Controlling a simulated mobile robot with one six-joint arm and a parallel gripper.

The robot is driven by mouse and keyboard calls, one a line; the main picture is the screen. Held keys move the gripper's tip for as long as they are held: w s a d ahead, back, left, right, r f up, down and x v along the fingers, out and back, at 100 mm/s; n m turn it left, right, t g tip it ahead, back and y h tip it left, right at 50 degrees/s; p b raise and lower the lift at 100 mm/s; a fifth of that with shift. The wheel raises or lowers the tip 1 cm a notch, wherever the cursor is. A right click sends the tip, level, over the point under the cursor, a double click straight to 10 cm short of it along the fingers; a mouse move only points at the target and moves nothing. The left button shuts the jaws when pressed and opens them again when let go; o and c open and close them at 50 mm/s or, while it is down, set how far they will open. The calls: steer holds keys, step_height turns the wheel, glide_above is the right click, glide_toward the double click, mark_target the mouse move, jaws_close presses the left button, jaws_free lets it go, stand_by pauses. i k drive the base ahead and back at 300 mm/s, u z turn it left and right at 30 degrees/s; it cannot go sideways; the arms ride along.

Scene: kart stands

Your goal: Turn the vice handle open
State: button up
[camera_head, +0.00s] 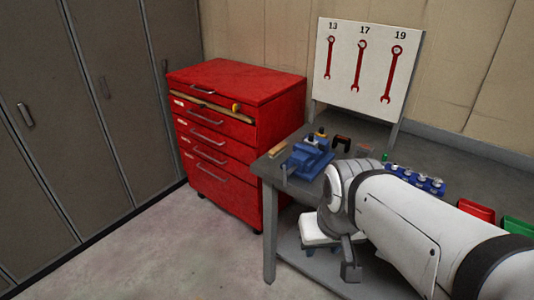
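The blue vice (309,158) is mounted at the left front corner of the grey workbench. A thin grey bar at its front left looks like the vice handle (285,173); it is small, and its exact angle is hard to tell. My white arm reaches in from the lower right, in front of the bench. My gripper (348,270) hangs low at the arm's end, below the bench top and to the lower right of the vice, apart from the handle. Its fingers are partly hidden and I cannot tell how far apart they are.
A red drawer cabinet (213,150) stands left of the workbench (270,182), its top drawer partly open. A wrench board (368,70) rises behind. A blue rack (425,184), a red bin (476,210) and a green bin (518,229) sit rightward. The left floor is clear.

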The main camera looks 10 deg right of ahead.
mark_target(285, 175)
steer(key=z, duration=0.05)
steer(key=i, duration=1)
steer(key=u, duration=0.15)
steer(key=k, duration=1.5)
steer(key=u, duration=0.6)
steer(key=i, duration=1)
steer(key=u, duration=0.05)
